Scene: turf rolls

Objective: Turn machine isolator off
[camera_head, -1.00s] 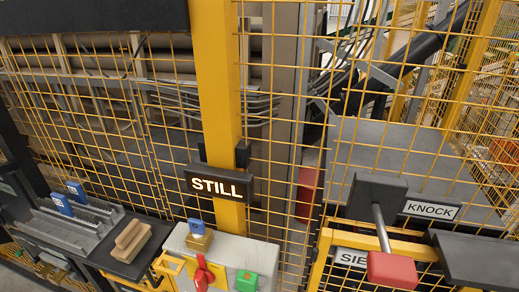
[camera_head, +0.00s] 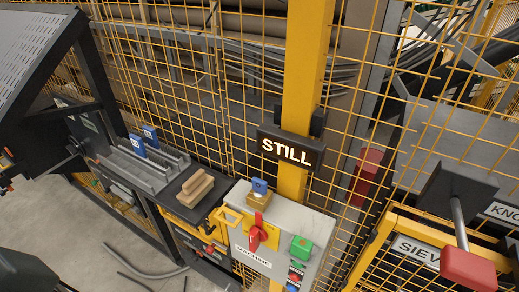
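The machine isolator is a red rotary handle (camera_head: 258,233) on a yellow plate, on the grey control box (camera_head: 310,222) in the lower middle of the head view. The handle's long side runs roughly up and down in the picture. A label reading "MACHINE" (camera_head: 253,255) is below it. A brass padlock with a blue tag (camera_head: 260,194) sits on top of the box. A yellow hasp-like bracket (camera_head: 222,217) is at the box's left side. A lit sign reading "STILL" (camera_head: 290,150) is on the yellow post above. Neither gripper is in view.
A green button (camera_head: 301,246) is right of the isolator. Left are a dark shelf with wooden blocks (camera_head: 194,188) and a rack with blue tags (camera_head: 143,143). A red-headed lever (camera_head: 468,268) juts out at right. Yellow mesh fence stands behind. Grey floor (camera_head: 60,220) is open at lower left.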

